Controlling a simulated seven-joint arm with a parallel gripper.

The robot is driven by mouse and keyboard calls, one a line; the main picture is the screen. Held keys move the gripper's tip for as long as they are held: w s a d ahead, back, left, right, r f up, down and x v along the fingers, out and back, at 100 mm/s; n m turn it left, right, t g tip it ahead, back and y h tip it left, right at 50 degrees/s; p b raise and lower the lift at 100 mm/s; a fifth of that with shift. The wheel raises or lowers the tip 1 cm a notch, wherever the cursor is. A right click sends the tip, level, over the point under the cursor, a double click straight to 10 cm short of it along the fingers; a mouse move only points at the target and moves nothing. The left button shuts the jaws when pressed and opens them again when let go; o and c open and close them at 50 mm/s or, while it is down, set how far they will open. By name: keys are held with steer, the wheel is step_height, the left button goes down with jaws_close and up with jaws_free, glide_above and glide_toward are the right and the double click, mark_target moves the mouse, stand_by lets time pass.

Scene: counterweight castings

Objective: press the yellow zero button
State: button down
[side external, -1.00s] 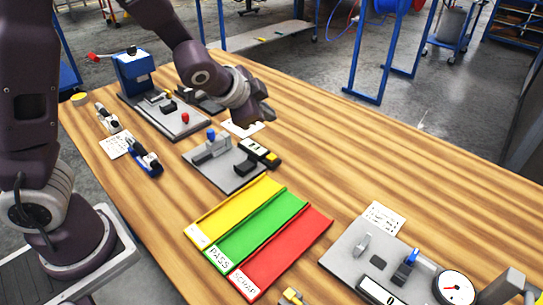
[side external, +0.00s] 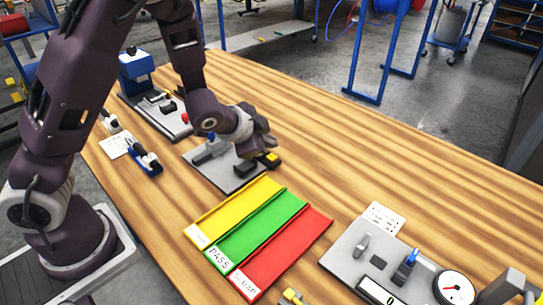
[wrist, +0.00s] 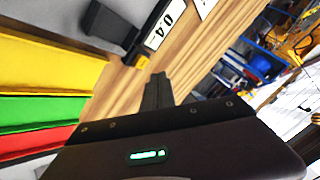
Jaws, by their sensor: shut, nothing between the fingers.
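A small yellow button (side external: 272,158) shows at the right end of a readout unit on the grey fixture plate (side external: 228,182) in the side view. My gripper (side external: 264,147) is over that unit and hides most of it. I cannot tell whether its fingertips touch the button. In the wrist view the shut, empty fingers (wrist: 157,82) point up the picture, and the readout display (wrist: 165,28) shows beyond them.
Yellow (side external: 228,213), green (side external: 253,232) and red (side external: 283,255) trays lie in front of the fixture. Another fixture plate with a dial gauge (side external: 454,286) is at lower right. The wooden table is clear at right.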

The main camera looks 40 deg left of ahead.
mark_target(269, 162)
steer(key=shift+f, duration=0.6)
steer(key=shift+f, duration=0.15)
stand_by(1.5)
steer(key=shift+f, duration=0.25)
steer(key=shift+f, duration=0.45)
stand_by(0.5)
steer(key=shift+r, duration=0.85)
steer(key=shift+r, duration=0.1)
steer(key=shift+r, duration=2.45)
